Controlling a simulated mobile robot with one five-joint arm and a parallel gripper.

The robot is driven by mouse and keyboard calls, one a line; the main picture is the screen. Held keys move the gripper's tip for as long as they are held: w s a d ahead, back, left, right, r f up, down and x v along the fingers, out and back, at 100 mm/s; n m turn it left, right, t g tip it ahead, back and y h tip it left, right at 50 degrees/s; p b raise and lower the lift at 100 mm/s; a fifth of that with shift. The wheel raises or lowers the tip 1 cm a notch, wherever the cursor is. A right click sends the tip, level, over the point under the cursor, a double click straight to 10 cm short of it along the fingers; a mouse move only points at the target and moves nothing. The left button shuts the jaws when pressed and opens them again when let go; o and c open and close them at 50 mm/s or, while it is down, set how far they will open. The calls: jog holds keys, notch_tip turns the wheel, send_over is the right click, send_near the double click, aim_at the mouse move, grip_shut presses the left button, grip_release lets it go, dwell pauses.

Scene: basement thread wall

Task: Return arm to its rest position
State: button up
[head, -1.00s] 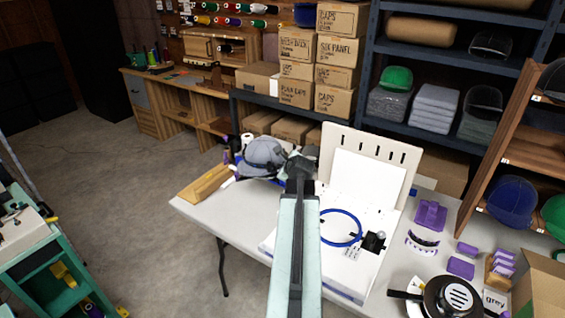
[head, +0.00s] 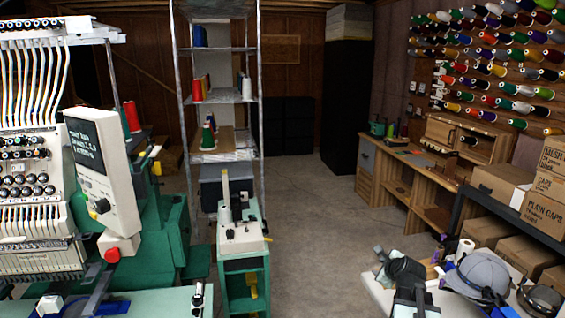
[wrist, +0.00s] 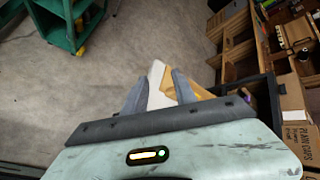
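My arm and gripper (head: 381,262) show at the lower right of the head view, over the left end of the white table. In the wrist view my gripper (wrist: 158,88) has its two grey fingers spread apart. A white surface and a yellow-brown wooden piece show between and beyond the fingers, and nothing is clearly held. The rest of my arm is cut off by the lower edge of the head view.
A grey cap (head: 482,274) sits on the table right of my gripper. A teal cart (head: 243,272) and an embroidery machine (head: 30,175) stand to the left. The concrete floor (head: 325,215) between is clear. Cardboard boxes (head: 550,180) are at the right.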

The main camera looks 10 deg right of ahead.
jog(key=s+a+f+n+g+y+p, duration=0.15)
jog(key=a+n, duration=0.55)
jog(key=a, duration=0.9)
jog(key=a+f+n+g+y, duration=0.25)
jog(key=a+n, duration=0.45)
jog(key=a, duration=0.9)
jog(key=s+f+n+g+h, duration=0.1)
jog(key=s+n+g, duration=0.2)
jog(key=s+n, duration=0.2)
jog(key=s+f+n+g, duration=0.2)
jog(key=s+n+g, duration=0.1)
jog(key=s+n, duration=0.3)
jog(key=shift+a+f+n+h, duration=0.25)
jog(key=shift+a+n+h, duration=0.15)
jog(key=shift+n, duration=0.8)
jog(key=shift+d, duration=0.1)
